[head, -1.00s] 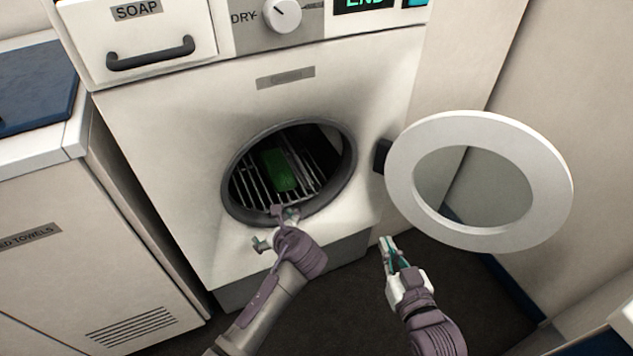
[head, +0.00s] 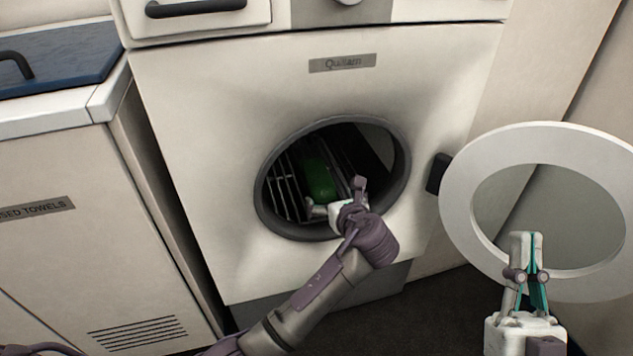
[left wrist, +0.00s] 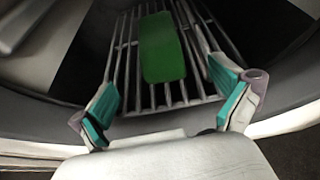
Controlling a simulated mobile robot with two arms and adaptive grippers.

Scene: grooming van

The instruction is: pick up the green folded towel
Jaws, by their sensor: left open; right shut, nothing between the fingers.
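The green folded towel (head: 319,179) lies on a wire rack inside the round drum opening of the white machine. In the left wrist view the towel (left wrist: 162,48) lies lengthwise on the rack bars, ahead of the fingers. My left gripper (head: 335,196) is at the lower rim of the opening, open and empty. Its fingers (left wrist: 167,108) are spread on either side of the towel's line, short of its near end, not touching it. My right gripper (head: 525,240) is shut and empty, in front of the open round door.
The dark rim (head: 262,207) surrounds the opening closely. The wire rack (left wrist: 125,65) carries the towel. The open white door (head: 459,222) stands to the right on a dark hinge. A cabinet labelled for used towels (head: 70,270) stands at the left.

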